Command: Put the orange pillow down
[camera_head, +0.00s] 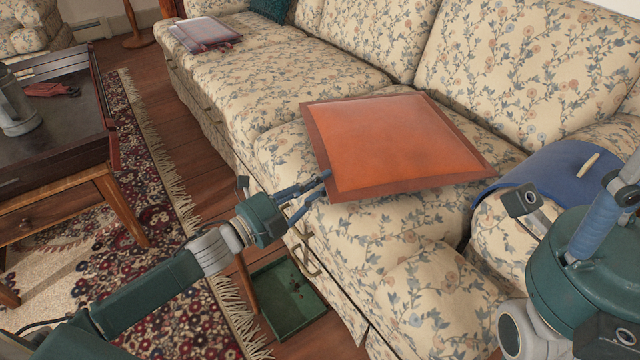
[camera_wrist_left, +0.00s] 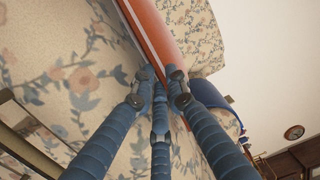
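The orange pillow (camera_head: 395,140), with a darker brown-red border, is over the floral sofa seat (camera_head: 270,90) in the head view. Its near left corner is at my left gripper (camera_head: 325,178). In the left wrist view the blue fingers of the left gripper (camera_wrist_left: 162,78) close in on the edge of the pillow (camera_wrist_left: 150,28), one on each side. The pillow lies nearly flat; whether its underside touches the seat is hidden. My right gripper (camera_head: 600,215) shows only in part at the right edge of the head view, and its fingertips cannot be made out.
A blue cloth-like item (camera_head: 555,178) lies on the sofa's right side. Books (camera_head: 205,33) lie at its far left end. A dark table (camera_head: 60,120) with a grey mug (camera_head: 15,108) stands at left. A green tray (camera_head: 285,300) is on the floor.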

